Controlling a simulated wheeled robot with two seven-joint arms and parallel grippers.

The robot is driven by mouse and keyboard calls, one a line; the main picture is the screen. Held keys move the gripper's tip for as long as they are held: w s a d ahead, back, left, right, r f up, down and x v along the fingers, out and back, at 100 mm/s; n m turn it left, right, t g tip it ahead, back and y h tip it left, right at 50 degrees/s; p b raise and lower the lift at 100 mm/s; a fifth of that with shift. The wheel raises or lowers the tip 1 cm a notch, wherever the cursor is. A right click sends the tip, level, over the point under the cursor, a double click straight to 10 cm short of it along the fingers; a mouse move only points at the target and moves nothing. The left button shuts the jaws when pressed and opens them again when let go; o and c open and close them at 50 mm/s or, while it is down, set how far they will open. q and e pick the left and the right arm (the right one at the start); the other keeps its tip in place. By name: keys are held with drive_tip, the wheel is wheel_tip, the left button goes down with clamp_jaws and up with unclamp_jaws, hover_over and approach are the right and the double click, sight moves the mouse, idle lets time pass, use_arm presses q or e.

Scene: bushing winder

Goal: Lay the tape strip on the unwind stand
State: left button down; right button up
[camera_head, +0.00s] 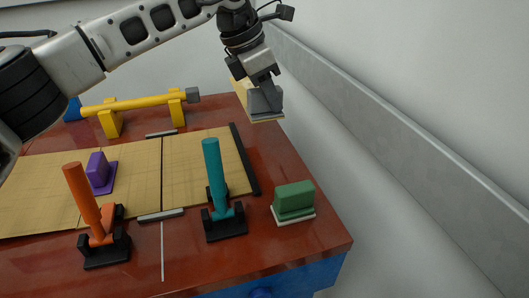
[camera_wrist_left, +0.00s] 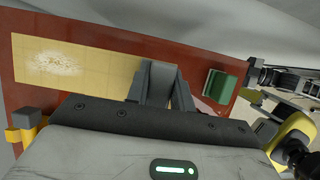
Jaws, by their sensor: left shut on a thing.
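My left gripper (camera_head: 265,92) is at the upper middle of the head view, near the table's far right corner. It is shut on a grey block with a pale cream layer (camera_head: 268,118) along its underside. This may be the tape strip, but I cannot tell for sure. In the left wrist view a grey block (camera_wrist_left: 160,76) shows at my left gripper (camera_wrist_left: 165,90). A yellow bar (camera_head: 135,102) rests across yellow posts at the back left; it may be the unwind stand. My right gripper is not seen.
Tan sheets (camera_head: 190,150) cover much of the red-brown table (camera_head: 300,235). An orange post (camera_head: 85,200) and a teal post (camera_head: 215,175) stand in dark bases near the front. A purple block (camera_head: 98,170) and a green block (camera_head: 294,197) sit nearby. A wall runs along the right.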

use_arm(q)
drive_tip(key=shift+w+f, duration=0.2)
drive_tip(key=shift+f, duration=0.45)
wheel_tip(320, 180, down, 10)
drive_tip(key=shift+w, duration=0.15)
drive_tip(key=c, duration=0.8)
unclamp_jaws()
drive_tip(key=shift+o, duration=0.2)
drive_tip(key=v, duration=1.2)
drive_tip(key=shift+b, duration=0.35)
drive_tip(key=shift+r, duration=0.2)
